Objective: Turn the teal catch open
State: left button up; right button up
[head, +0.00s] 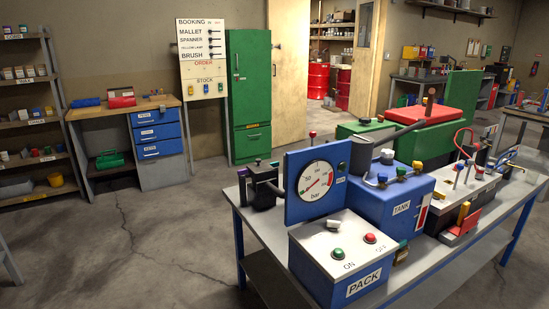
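A small catch-like fitting (402,252) sits on the right side of the box labelled PACK (342,262). Its top looks dark teal and its lower part brownish; it is too small to tell whether it is shut or turned. No other clear teal catch shows in the head view. The PACK box has a green ON button, a red OFF button and a white-topped knob on its pale lid. Neither of my grippers is in the head view.
The bench (265,235) also bears a pressure gauge panel (317,187), a blue box labelled TANK (395,195) and a battery-like box (465,197) with a red lever. A green cabinet (250,95) and a desk (130,135) stand behind. The floor on the left is clear.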

aim_at(276, 164)
jog(key=i, duration=0.15)
jog(key=i+j, duration=0.1)
jog(key=j, duration=0.35)
jog(key=i+j, duration=0.1)
jog(key=j, duration=0.4)
jog(key=i+j, duration=0.1)
jog(key=j, duration=0.35)
jog(key=i+j, duration=0.1)
jog(key=j, duration=0.4)
jog(key=z, duration=1.5)
